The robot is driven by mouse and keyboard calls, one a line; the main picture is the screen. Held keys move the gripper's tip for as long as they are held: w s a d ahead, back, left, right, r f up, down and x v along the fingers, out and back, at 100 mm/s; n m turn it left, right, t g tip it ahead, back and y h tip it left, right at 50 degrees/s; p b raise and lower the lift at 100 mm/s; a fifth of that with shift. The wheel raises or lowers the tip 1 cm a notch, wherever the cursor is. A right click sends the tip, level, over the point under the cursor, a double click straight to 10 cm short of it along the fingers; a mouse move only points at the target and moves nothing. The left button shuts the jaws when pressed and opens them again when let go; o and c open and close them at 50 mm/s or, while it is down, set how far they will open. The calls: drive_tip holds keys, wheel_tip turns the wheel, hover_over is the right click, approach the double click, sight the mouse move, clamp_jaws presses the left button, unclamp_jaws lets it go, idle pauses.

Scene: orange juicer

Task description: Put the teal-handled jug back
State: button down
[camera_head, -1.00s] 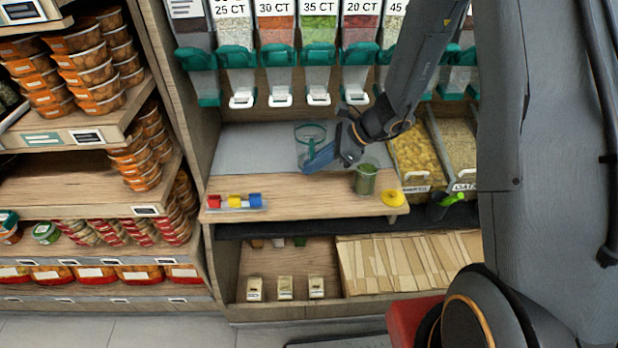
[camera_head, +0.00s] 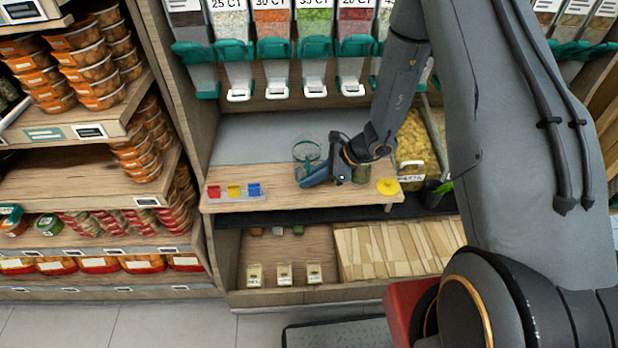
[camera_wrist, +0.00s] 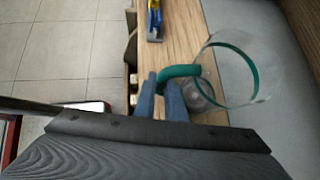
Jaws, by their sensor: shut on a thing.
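The teal-handled jug (camera_head: 306,152) is clear with a teal band and stands roughly upright at the back edge of the wooden counter (camera_head: 225,178). In the wrist view the jug (camera_wrist: 262,68) is right of my fingers, with its open mouth toward the camera. My gripper (camera_head: 312,178) is shut on the jug's teal handle, which passes between the blue fingers (camera_wrist: 160,92). I cannot tell whether the jug's base touches the surface. A jar of green herbs (camera_head: 361,175) is close to the right, partly hidden by my gripper.
A yellow round lid (camera_head: 387,187) lies at the counter's right. A clear tray (camera_head: 234,194) with red, yellow and blue pieces lies at the left. Teal-fronted dispensers (camera_head: 273,48) hang above. A bin of yellow food (camera_head: 416,150) is at the right. The grey surface (camera_head: 255,135) behind is clear.

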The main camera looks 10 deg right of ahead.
drive_tip(key=shift+f, duration=0.1)
drive_tip(key=shift+f, duration=0.1)
drive_tip(key=c, duration=1.8)
unclamp_jaws()
drive_tip(key=shift+r, duration=0.25)
drive_tip(key=b+v, duration=0.3)
drive_tip(key=v, duration=0.9)
drive_tip(key=s+d+r+n+h, duration=0.1)
drive_tip(key=s+r+n+h, duration=0.2)
drive_tip(key=s+r+n, duration=0.1)
drive_tip(key=s+d+r+n+h, duration=0.2)
drive_tip(key=s+n, duration=0.4)
drive_tip(key=n, duration=0.3)
drive_tip(key=s+d+r+n+h, duration=0.1)
drive_tip(key=s+r+n+h, duration=0.2)
drive_tip(key=s+r+n, duration=0.2)
drive_tip(key=shift+s+d+r+n+g+h, duration=0.1)
drive_tip(key=shift+s+r+n+g+h, duration=0.1)
drive_tip(key=shift+n, duration=0.4)
drive_tip(key=shift+s+d+r+n+g+h, duration=0.1)
drive_tip(key=shift+n+h, duration=0.1)
drive_tip(key=shift+n, duration=0.4)
